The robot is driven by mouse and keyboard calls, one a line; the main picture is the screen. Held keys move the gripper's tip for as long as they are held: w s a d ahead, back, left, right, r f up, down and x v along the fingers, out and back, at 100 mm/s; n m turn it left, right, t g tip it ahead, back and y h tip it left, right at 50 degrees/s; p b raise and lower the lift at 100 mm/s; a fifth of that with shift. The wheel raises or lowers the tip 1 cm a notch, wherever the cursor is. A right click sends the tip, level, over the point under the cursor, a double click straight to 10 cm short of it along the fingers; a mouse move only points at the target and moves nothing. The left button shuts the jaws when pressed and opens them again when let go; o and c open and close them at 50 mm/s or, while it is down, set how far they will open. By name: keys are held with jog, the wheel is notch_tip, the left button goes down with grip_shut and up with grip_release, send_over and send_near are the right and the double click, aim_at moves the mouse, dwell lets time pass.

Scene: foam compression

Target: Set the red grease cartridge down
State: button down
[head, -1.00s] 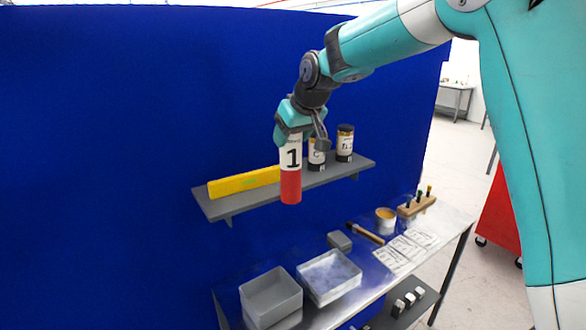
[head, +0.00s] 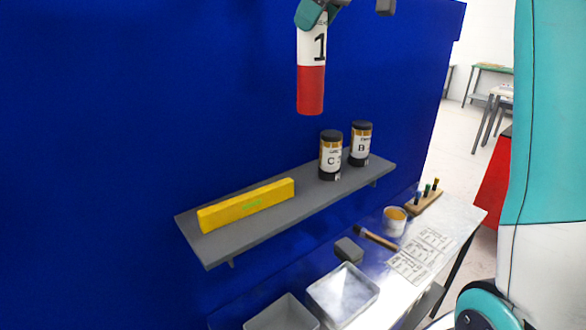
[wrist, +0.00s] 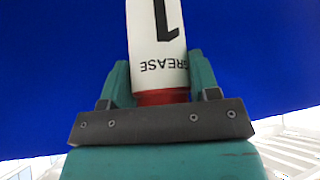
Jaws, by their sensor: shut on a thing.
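The red grease cartridge (head: 311,88) has a white upper part with a black "1" and a red lower part. It hangs upright in the air above the grey shelf (head: 262,232), in front of the blue panel. My gripper (head: 326,14) is shut on its top end, at the upper edge of the head view. In the wrist view the cartridge (wrist: 156,50) sits between the two teal fingers of my gripper (wrist: 160,85), with the word GREASE showing.
The shelf holds a yellow bar (head: 246,205) and two dark-capped jars, C (head: 331,160) and B (head: 361,148). Bare shelf lies between bar and jars.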

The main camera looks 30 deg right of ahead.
aim_at(314, 99)
notch_tip(314, 99, down, 15)
jog(key=b, duration=0.8)
jog(key=shift+d, duration=0.15)
jog(key=shift+f, duration=2.45)
jog(key=shift+c, duration=1.8)
grip_release()
